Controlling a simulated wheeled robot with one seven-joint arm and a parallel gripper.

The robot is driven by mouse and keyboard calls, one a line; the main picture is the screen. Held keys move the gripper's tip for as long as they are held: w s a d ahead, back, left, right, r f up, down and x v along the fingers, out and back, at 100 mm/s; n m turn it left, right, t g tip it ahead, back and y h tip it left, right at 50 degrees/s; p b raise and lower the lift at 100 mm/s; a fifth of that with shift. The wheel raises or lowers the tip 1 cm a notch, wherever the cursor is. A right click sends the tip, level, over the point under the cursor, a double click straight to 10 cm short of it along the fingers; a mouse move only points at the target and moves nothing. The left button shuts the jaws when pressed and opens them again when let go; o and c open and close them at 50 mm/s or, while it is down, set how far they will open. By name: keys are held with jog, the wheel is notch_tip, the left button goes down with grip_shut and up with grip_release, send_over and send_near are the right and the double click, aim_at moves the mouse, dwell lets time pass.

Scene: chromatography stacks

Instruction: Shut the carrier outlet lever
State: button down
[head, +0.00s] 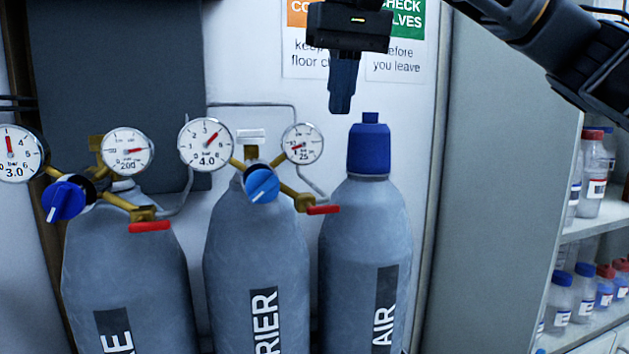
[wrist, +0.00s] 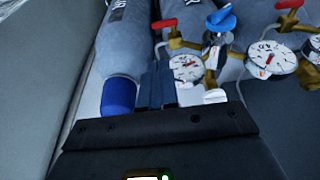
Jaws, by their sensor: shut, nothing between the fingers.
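The carrier cylinder (head: 252,330) stands in the middle, its label partly cut off. Its outlet lever (head: 323,210) is red and sticks out to the right from a brass outlet valve (head: 301,202), roughly level. The lever also shows in the wrist view (wrist: 165,24), at the top, beyond the fingers. I cannot tell surely whether it lies along or across the outlet line. My gripper (head: 341,108) is shut and empty, fingers pointing down, above the lever and just above and left of the air cylinder's blue cap. In the wrist view the fingers (wrist: 158,68) touch nothing visible.
The air cylinder (head: 350,235) with its blue cap (head: 369,145) stands close right of the lever. Carrier gauges (head: 206,145) (head: 302,144) and a blue knob (head: 263,186) are left of it. Another cylinder (head: 118,260) with its own red lever (head: 149,227) stands left. Bottle shelves (head: 590,230) are right.

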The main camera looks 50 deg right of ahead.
dwell(0.3)
jog(key=b, duration=0.4)
send_over(330, 205)
notch_tip(330, 205, down, 12)
jog(key=shift+s+a+f+b, duration=0.15)
jog(key=shift+s+f+b, duration=0.05)
jog(key=shift+f+b, duration=0.25)
jog(key=shift+s+a+f+b, duration=0.15)
jog(key=shift+s+f+b, duration=0.05)
jog(key=shift+f+b, duration=0.2)
jog(key=shift+y, duration=0.3)
